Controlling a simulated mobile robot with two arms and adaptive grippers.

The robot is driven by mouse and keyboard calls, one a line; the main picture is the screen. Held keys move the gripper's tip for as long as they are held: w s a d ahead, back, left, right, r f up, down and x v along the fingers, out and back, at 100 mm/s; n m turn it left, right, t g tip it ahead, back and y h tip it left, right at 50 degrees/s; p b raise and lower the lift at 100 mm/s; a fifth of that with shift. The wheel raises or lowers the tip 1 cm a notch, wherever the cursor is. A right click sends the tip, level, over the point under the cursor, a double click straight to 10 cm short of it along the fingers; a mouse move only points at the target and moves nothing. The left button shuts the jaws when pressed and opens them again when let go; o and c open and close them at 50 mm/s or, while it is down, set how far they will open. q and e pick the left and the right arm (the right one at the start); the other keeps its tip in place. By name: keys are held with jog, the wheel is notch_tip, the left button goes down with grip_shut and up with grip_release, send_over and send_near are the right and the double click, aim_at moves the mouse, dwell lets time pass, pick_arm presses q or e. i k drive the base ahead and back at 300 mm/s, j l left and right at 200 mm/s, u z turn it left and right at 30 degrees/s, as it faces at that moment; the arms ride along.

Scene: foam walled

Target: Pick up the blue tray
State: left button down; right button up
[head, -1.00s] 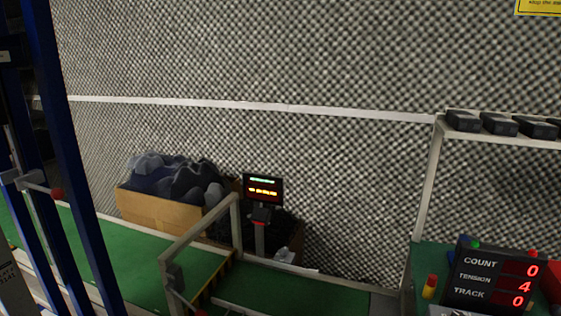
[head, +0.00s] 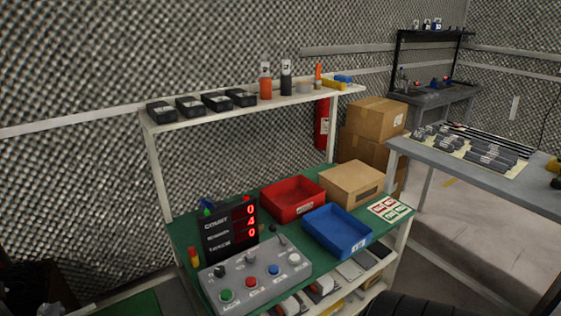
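The blue tray (head: 337,231) sits on the green top of a workbench (head: 187,232), near its front edge. It looks empty and upright. A red bin (head: 293,198) stands just behind it to the left. A cardboard box (head: 351,184) stands behind it. Neither of my grippers is visible in the head view. A dark ribbed shape at the bottom right edge cannot be identified for certain.
A grey control box (head: 255,275) and a counter display (head: 230,229) stand left of the tray. A card with red and green marks (head: 390,208) lies to its right. A shelf (head: 210,115) runs above the bench. A grey table (head: 468,178) stands at right.

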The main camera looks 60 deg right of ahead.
aim_at(342, 234)
jog(key=z, duration=2.15)
jog(key=i+l+z, duration=0.15)
jog(key=i+l, duration=0.4)
